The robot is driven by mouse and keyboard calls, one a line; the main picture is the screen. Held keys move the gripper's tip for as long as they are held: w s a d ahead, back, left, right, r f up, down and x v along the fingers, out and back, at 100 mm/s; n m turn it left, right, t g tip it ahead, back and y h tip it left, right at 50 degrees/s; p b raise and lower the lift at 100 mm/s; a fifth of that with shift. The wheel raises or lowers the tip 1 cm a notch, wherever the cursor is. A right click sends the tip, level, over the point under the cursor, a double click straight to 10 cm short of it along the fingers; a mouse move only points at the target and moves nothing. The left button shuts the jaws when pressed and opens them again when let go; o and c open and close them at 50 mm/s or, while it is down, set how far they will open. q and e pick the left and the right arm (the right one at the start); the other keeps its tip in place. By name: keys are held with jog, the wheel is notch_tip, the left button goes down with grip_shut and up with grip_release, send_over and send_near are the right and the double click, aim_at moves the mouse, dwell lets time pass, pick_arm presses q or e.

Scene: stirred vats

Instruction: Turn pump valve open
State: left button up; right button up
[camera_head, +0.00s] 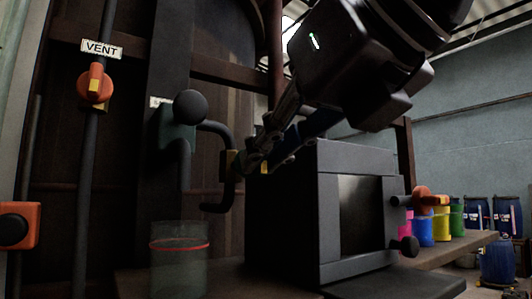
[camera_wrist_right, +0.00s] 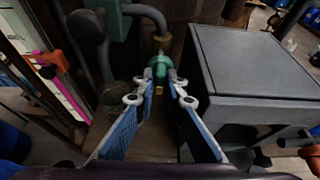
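The pump has a teal body (camera_head: 178,130) with a black ball (camera_head: 190,106) on it and dark bent pipes. In the head view the fingers mostly cover the valve. My left gripper is not in view.
A grey box-shaped unit (camera_head: 290,215) stands close to the right of the valve. A clear jar (camera_head: 180,262) is below the pump. An orange VENT valve (camera_head: 95,84) is at left. Several coloured containers (camera_head: 422,228) and blue drums (camera_head: 507,214) are at right.

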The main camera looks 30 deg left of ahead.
jog(key=o, duration=0.4)
jog(key=shift+f, duration=0.1)
jog(key=shift+o, duration=0.2)
jog(key=v, duration=1.2)
